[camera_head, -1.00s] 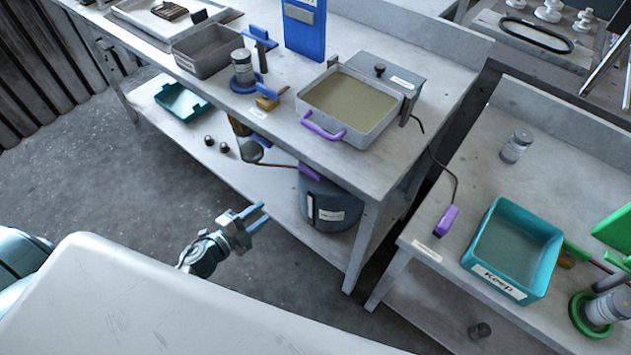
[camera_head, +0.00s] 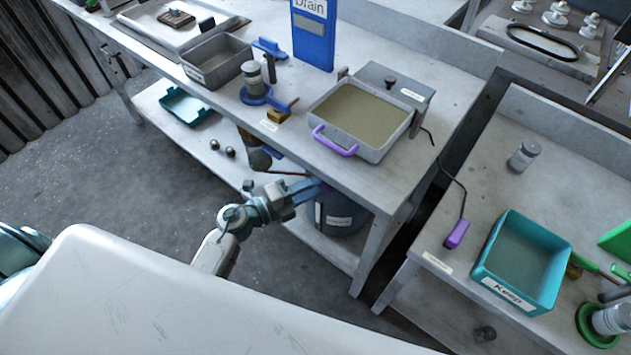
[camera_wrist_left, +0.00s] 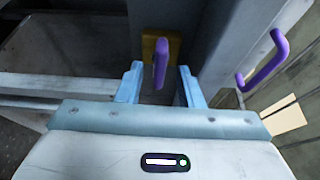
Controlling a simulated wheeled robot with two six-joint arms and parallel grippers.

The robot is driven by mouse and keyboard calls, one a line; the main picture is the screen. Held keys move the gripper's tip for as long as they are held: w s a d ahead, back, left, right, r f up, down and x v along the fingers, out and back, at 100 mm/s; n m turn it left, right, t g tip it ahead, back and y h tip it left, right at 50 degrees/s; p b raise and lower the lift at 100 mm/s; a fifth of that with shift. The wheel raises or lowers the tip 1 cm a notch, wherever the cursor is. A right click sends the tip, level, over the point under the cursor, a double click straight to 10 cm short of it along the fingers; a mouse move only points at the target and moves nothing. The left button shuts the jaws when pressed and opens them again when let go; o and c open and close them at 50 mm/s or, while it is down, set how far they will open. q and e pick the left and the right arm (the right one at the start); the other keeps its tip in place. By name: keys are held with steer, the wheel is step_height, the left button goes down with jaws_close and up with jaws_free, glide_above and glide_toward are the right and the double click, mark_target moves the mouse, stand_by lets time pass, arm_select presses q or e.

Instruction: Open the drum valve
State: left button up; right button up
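The drum (camera_head: 343,221) is a dark blue-grey vessel with a white label, on the lower shelf under the bench, partly hidden by the bench top and my gripper. In the left wrist view a purple lever (camera_wrist_left: 160,62) stands in front of a brass-coloured block (camera_wrist_left: 175,48), probably the drum valve. My left gripper (camera_head: 314,188) reaches beside the drum's upper part. In the left wrist view, its two blue fingers (camera_wrist_left: 160,85) are apart with the lever between them, and gaps show on both sides. My right gripper is out of view.
A grey basin (camera_head: 397,152) with a purple handle (camera_head: 335,141) sits on the bench above; the handle also shows in the left wrist view (camera_wrist_left: 262,62). A bench leg (camera_head: 367,255) stands right of the drum. A teal "Keep" bin (camera_head: 482,272) stands on the right table.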

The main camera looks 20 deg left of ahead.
arm_select(q)
steer(key=shift+x, duration=0.8)
jaws_close()
